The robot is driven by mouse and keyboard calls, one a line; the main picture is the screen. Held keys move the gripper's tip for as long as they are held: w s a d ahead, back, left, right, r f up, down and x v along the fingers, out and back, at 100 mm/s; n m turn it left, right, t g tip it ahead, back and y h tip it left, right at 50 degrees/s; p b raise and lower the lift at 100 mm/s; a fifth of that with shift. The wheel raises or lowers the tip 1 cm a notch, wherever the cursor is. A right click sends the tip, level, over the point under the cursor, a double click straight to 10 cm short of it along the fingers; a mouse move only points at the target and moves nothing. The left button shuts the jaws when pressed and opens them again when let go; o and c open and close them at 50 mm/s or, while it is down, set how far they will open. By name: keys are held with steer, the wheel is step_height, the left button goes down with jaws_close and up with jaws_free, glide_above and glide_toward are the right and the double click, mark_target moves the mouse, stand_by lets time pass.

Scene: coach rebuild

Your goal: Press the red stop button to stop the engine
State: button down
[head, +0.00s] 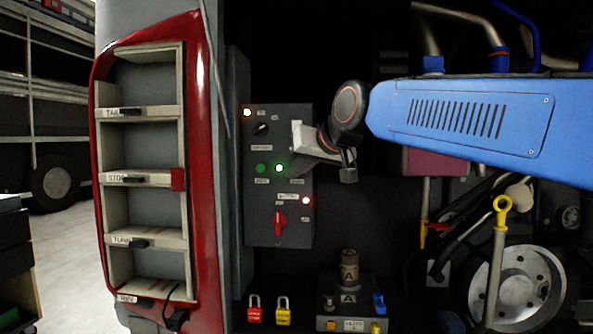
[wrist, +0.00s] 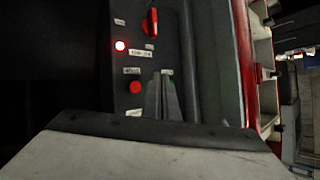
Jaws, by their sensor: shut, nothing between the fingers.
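The red stop button (wrist: 135,88) is a round red knob on the dark control panel (head: 262,208) in the wrist view, with a small label beside it. In the head view my gripper and wrist hide it. In the wrist view the shut, empty fingers (wrist: 163,82) point at the panel just right of the red button. I cannot tell whether the fingertips touch the panel.
The panel also bears a red rotary switch (head: 280,223), a lit red lamp (head: 306,200), a green button (head: 261,168) and a black knob (head: 261,129). A red-framed shelf rack (head: 97,200) stands left. A yellow-handled dipstick (head: 501,206) and pulley stand right. Padlocks (head: 255,313) sit below.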

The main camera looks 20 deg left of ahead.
steer(key=shift+w+a, duration=0.2)
steer(key=shift+w, duration=0.7)
steer(key=shift+w+a, duration=0.25)
steer(key=shift+w, duration=0.65)
steer(key=shift+w+a, duration=0.2)
steer(key=shift+w, duration=0.7)
steer(key=shift+w, duration=0.1)
steer(key=shift+w+a, duration=0.1)
steer(key=shift+w, duration=0.2)
steer(key=shift+w+a, duration=0.1)
steer(key=shift+w, duration=0.4)
stand_by(0.8)
steer(key=shift+s, duration=0.2)
steer(key=shift+s+d, duration=0.2)
steer(key=shift+s, duration=0.5)
steer(key=shift+s, duration=0.1)
steer(key=s, duration=0.2)
steer(key=s+d, duration=0.1)
steer(key=s, duration=0.1)
steer(key=shift+s+d, duration=0.1)
steer(key=shift+s, duration=0.25)
